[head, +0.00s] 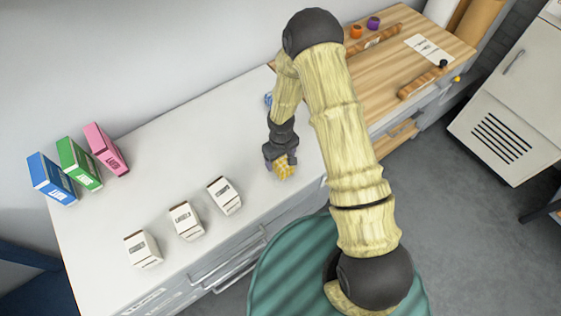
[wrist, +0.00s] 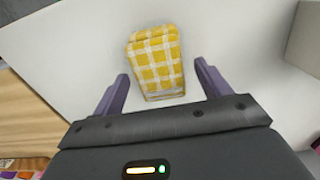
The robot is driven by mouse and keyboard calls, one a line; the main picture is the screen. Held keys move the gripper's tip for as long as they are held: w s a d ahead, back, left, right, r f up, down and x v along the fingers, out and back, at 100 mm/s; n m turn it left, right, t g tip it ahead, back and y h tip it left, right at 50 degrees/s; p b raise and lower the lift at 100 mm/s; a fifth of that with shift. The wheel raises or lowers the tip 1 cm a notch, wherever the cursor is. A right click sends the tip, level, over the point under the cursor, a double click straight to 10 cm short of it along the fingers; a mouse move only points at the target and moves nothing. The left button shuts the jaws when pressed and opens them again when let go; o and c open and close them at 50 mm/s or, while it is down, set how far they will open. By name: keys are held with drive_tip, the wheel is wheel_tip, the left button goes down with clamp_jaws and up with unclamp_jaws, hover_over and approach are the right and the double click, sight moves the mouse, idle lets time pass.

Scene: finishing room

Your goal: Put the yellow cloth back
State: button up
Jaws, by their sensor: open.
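The yellow cloth (head: 283,168) is a folded yellow and white checked piece on the white counter. In the wrist view the cloth (wrist: 156,62) lies ahead of my gripper, its near end between the two fingers. My gripper (wrist: 160,84) is open, with one purple-grey finger on each side of the cloth. In the head view my gripper (head: 279,160) is low over the counter and partly covers the cloth. I cannot tell whether the fingers touch it. A small blue thing (head: 268,100) shows behind my arm, mostly hidden.
Blue (head: 52,178), green (head: 79,163) and pink (head: 106,149) boxes stand at the counter's left. Three white boxes (head: 186,220) stand nearer its front edge. The wooden worktop (head: 395,60) at right holds a paper, rollers and small jars. White counter (head: 170,150) between the boxes is bare.

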sight(281, 160)
wheel_tip(281, 160, up, 9)
drive_tip(key=b, duration=0.1)
drive_tip(key=shift+b, duration=0.3)
drive_tip(key=shift+r, duration=0.1)
idle(0.5)
drive_tip(key=s+d+r+m+t, duration=0.1)
drive_tip(key=s+d+r+m, duration=0.2)
drive_tip(key=s+d+r, duration=0.3)
drive_tip(key=s+d+r+m+t, duration=0.1)
drive_tip(key=s+d+r+m, duration=0.2)
drive_tip(key=r, duration=0.9)
drive_tip(key=s+d, duration=0.3)
drive_tip(key=d, duration=0.1)
drive_tip(key=shift+s+d+r+m+t, duration=0.15)
drive_tip(key=shift+s+d+m+t, duration=0.15)
drive_tip(key=shift+m, duration=0.1)
drive_tip(key=shift+a, duration=0.1)
drive_tip(key=shift+c, duration=0.3)
